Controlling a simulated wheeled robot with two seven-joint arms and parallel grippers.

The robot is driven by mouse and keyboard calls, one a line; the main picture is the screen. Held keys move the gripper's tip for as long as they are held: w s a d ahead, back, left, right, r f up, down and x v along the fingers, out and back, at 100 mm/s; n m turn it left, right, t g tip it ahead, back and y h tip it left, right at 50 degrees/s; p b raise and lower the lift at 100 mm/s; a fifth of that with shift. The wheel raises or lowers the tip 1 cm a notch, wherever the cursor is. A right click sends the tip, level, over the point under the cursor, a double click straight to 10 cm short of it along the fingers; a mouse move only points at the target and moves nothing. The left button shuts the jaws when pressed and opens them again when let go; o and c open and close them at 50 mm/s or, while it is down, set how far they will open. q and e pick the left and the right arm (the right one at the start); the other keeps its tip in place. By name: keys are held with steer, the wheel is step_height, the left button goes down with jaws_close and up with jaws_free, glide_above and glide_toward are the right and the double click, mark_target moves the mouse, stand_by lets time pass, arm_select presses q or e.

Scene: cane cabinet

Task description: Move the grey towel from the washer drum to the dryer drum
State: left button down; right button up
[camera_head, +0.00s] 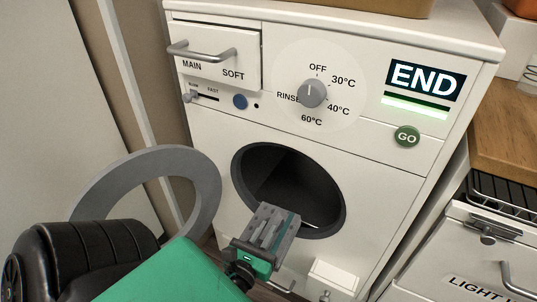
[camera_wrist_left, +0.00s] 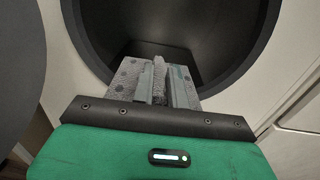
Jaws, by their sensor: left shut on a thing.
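The washer (camera_head: 385,175) is a white machine with its round grey door (camera_head: 205,190) swung open to the left. Its drum (camera_head: 290,180) is a dark round opening, also filling the top of the left wrist view (camera_wrist_left: 215,35). My left gripper (camera_head: 272,228) is at the lower front of the opening, pointing into it. Its fingers are shut on a narrow grey piece, the grey towel (camera_wrist_left: 158,68), in the left wrist view. Most of the towel is hidden by the fingers. The dryer drum cannot be made out. My right gripper is out of view.
The washer panel has a dial (camera_head: 312,93), a green GO button (camera_head: 407,136) and an END display (camera_head: 426,80). A detergent drawer (camera_head: 215,55) with a handle is at upper left. A white cabinet and wooden counter (camera_head: 505,125) stand at the right.

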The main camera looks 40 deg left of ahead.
mark_target(257, 246)
arm_select(q)
steer(key=shift+b+v, duration=1.25)
steer(key=shift+v, duration=0.6)
steer(key=shift+s, duration=0.45)
steer(key=shift+w, duration=0.15)
